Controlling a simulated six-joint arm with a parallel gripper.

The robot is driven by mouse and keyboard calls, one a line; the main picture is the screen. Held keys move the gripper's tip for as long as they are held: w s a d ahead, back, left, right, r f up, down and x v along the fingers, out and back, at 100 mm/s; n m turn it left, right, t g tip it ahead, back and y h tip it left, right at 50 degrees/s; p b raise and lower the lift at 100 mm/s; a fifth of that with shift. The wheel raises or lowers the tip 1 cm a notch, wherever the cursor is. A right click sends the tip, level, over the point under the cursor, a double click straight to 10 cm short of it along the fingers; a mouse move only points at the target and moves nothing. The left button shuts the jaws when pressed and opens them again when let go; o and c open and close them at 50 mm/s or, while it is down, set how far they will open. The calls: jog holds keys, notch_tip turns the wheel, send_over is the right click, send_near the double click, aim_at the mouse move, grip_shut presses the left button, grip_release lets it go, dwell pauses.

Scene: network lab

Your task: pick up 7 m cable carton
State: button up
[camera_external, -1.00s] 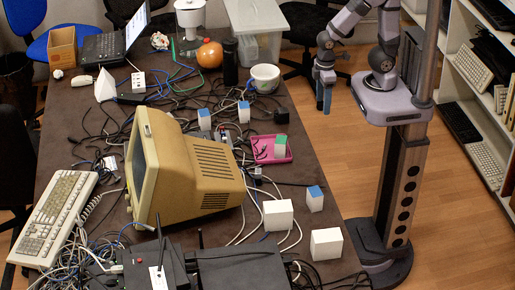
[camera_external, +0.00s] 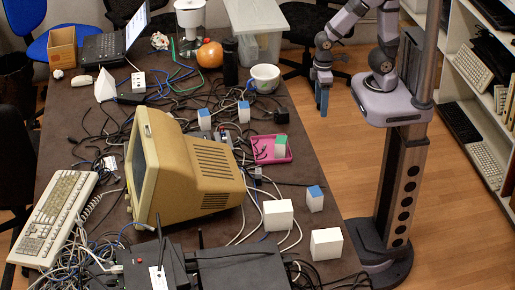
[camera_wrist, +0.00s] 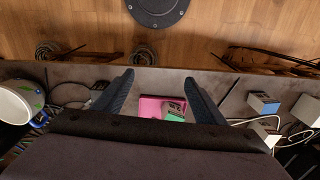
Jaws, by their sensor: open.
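Several small cartons stand on the dark table. Blue-topped ones are a left one (camera_external: 204,120), a middle one (camera_external: 244,112) and a near one (camera_external: 315,199). A green-topped carton (camera_external: 280,146) stands in a pink tray (camera_external: 262,154). Two plain white cartons (camera_external: 278,215) and (camera_external: 326,244) stand at the near edge. Length labels cannot be read, so I cannot tell which is the 7 m one. My gripper (camera_external: 322,101) is open and empty, raised near the table's right edge. In the wrist view, the green-topped carton (camera_wrist: 175,113) appears between its fingers (camera_wrist: 158,80).
A beige monitor (camera_external: 205,178) and a keyboard (camera_external: 58,215) take up the left and middle. Loose cables tangle around the cartons. A white mug (camera_external: 265,78), dark bottle (camera_external: 230,62) and clear bin (camera_external: 258,45) stand at the far end. Open floor (camera_external: 345,140) lies right of the table.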

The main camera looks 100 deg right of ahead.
jog(key=w+a+f+m+t+y+b, duration=0.1)
jog(key=w+a+f+m+y+b, duration=0.1)
jog(key=w+m+b, duration=0.3)
jog(key=w+a+f+m+t+y, duration=0.1)
jog(key=w+f+m, duration=0.15)
jog(key=w, duration=0.45)
jog(key=m+t+h+b, duration=0.2)
jog(key=m+t+b, duration=0.95)
jog(key=m, duration=1.55)
send_over(199, 118)
jog(key=s, duration=0.1)
jog(key=shift+s+a+f+b, duration=0.1)
jog(key=shift+f+b, duration=0.1)
jog(key=shift+f, duration=0.2)
jog(key=shift+a+f+b, duration=0.1)
jog(key=shift+f+b, duration=0.05)
jog(key=shift+f, duration=0.2)
jog(key=shift+f+b, duration=0.3)
jog(key=shift+f, duration=1.8)
notch_tip(199, 118, down, 3)
jog(key=shift+f, duration=0.1)
jog(key=shift+x, duration=1)
jog(key=shift+w, duration=0.45)
